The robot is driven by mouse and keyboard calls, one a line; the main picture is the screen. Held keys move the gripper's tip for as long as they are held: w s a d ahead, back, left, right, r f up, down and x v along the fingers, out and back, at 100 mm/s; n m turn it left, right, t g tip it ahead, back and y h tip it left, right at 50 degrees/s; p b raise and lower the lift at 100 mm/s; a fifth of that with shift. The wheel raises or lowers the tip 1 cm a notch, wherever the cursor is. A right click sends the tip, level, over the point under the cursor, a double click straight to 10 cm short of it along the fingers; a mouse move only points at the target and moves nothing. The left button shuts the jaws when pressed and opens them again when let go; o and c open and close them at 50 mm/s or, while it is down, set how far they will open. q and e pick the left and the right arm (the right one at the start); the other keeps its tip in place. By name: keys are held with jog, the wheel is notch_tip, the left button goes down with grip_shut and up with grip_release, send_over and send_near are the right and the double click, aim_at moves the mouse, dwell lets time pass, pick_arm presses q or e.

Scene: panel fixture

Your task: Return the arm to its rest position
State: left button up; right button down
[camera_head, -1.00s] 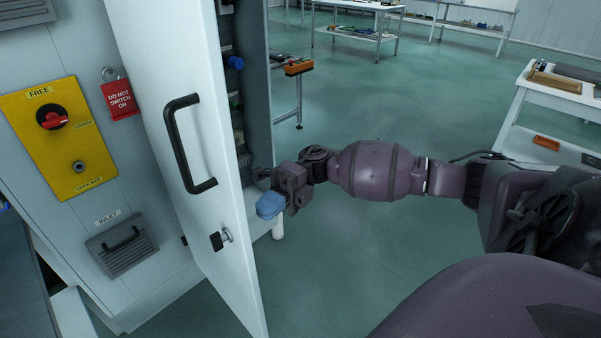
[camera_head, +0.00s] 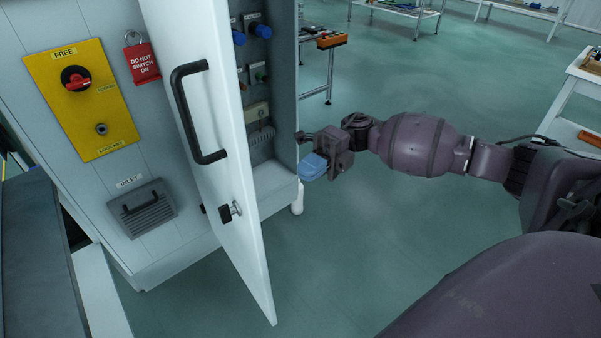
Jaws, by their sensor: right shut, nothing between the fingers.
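My right gripper (camera_head: 313,167) has blue fingertips and is shut and empty. It is held in the air, just right of the open cabinet, apart from the door and the cabinet side. My right arm (camera_head: 418,145) reaches in from the right edge, purple and roughly level. The white cabinet door (camera_head: 240,200) stands open, with a black handle (camera_head: 193,112) and a black latch knob with a key (camera_head: 229,211). My left gripper is not in view.
A yellow switch panel (camera_head: 88,120) with a red knob and a red tag (camera_head: 142,63) is on the cabinet's left face. Blue and other fittings show inside the cabinet (camera_head: 275,185). A white table (camera_head: 575,88) stands at the right. The green floor between is clear.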

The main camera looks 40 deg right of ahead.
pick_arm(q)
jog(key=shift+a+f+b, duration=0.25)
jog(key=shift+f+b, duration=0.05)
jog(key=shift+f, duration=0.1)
pick_arm(e)
jog(key=s+v, duration=0.1)
jog(key=v, duration=0.6)
jog(key=shift+s+d, duration=0.25)
jog(key=shift+d, duration=0.15)
